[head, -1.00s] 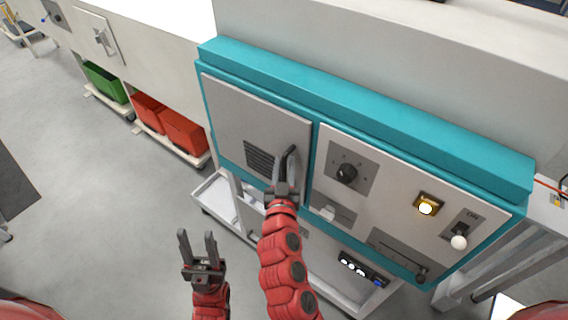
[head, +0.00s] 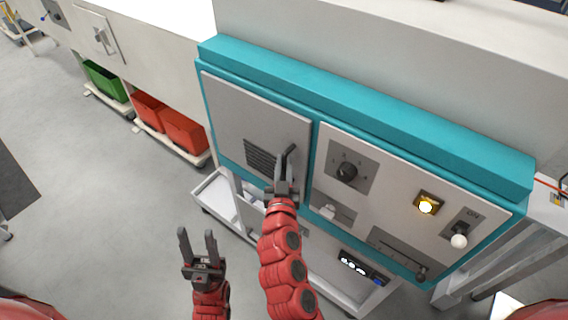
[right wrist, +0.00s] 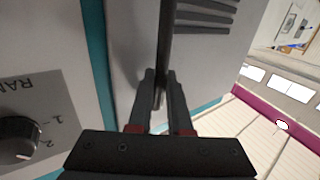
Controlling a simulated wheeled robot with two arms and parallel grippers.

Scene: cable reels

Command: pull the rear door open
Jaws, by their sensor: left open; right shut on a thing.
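The rear door (head: 240,110) is a grey panel with dark vent slots at the left of the teal-framed cabinet. It looks shut or nearly shut; I cannot tell whether there is a gap at its edge. Its dark bar handle (head: 290,157) stands near the door's right edge. My right gripper (head: 284,182) is shut on the handle's lower part. In the right wrist view, the fingers (right wrist: 160,88) close around the handle bar (right wrist: 166,45), and the door (right wrist: 135,45) is behind it. My left gripper (head: 198,246) is open and empty, low over the floor, left of the right arm.
The control panel (head: 400,192) right of the door has a black knob (head: 347,171), a lit yellow lamp (head: 426,206) and a white-tipped switch (head: 459,241). A white cart shelf (head: 213,192) is below the door. Green (head: 106,82) and red bins (head: 184,133) stand left.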

